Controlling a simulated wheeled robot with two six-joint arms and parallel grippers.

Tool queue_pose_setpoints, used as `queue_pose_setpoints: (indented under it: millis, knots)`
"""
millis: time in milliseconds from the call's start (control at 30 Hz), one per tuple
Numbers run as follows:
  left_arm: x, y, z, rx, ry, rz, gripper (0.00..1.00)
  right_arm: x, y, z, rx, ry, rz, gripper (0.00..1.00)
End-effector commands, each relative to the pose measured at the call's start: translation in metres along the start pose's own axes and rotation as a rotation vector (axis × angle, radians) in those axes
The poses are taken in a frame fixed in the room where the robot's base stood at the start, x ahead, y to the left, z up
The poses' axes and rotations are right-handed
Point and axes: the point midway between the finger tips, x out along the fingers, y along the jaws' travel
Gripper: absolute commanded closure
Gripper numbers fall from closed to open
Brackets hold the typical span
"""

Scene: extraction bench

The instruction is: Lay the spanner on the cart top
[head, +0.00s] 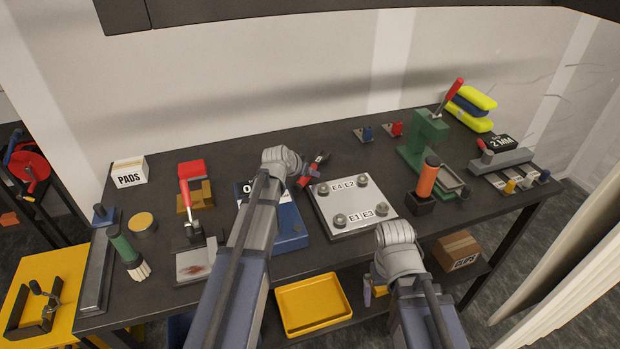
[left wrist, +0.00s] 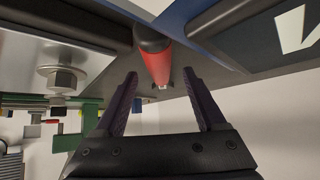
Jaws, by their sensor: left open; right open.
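A red-handled tool with dark ends (head: 319,159), which may be the spanner, lies on the bench behind the blue case. In the left wrist view the red handle (left wrist: 155,62) shows just beyond the open fingers, not gripped. My left gripper (head: 306,178) is open beside it, partly hidden by my arm. My right gripper (head: 369,292) is open in front of the bench edge, mostly hidden behind its wrist, with nothing seen in it. A yellow top (head: 68,268) at the lower left, perhaps the cart top, carries a black clamp-like frame (head: 38,312).
The bolted E1–E4 plate (head: 352,203) stands right of my left gripper, the blue case (head: 287,222) in front. A green press (head: 423,140) and orange-handled tool (head: 427,178) stand further right. A yellow tray (head: 313,303) sits below.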

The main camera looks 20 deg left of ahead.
Motion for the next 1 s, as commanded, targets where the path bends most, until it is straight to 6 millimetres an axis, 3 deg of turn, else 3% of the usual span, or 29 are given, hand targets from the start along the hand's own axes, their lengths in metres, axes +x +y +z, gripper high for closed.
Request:
queue_pose_setpoints:
  millis: [33,100,367,1000]
  knots:
    - [0.0142,-0.0008,0.0015,0.001,0.0,0.0,0.28,0.0111,-0.0011,-0.0006,0.0,0.0,0.0,0.0]
    - [0.0191,-0.0006,0.0005,0.001,0.0,0.0,0.28,0.0138,-0.0013,-0.0008,0.0,0.0,0.0,0.0]
    - [0.0176,0.0,-0.0009,0.001,0.0,0.0,0.3,0.0118,-0.0011,-0.0007,0.0,0.0,0.0,0.0]
    - [0.0176,-0.0001,-0.0009,0.001,0.0,0.0,1.0,0.0118,-0.0011,-0.0007,0.0,0.0,0.0,0.0]
